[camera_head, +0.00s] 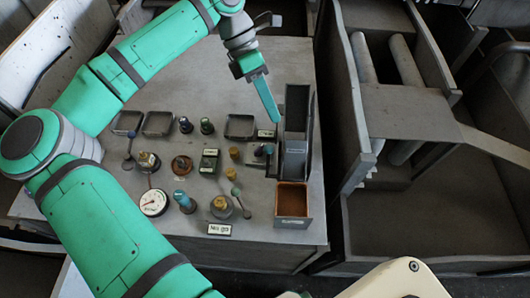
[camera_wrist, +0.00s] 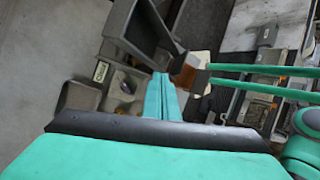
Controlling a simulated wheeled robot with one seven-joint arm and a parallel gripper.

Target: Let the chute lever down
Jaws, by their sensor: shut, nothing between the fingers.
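My gripper (camera_head: 272,112) is shut and empty, its green fingers pointing down just left of the tall grey chute (camera_head: 296,135) on the bench. In the wrist view the closed fingers (camera_wrist: 160,95) lie side by side. A small dark lever with a dark knob (camera_head: 268,150) stands left of the chute, below the fingertips in the picture; I take it for the chute lever, but its position is unclear. In the wrist view a dark purple knob (camera_wrist: 127,87) sits on a grey plate left of the fingers, apart from them. An open brown-lined tray (camera_head: 292,200) is at the chute's foot.
A small label (camera_head: 266,134) stands close to the fingertips. Right of the bench is a large grey bin (camera_head: 420,225). The bench's back is clear.

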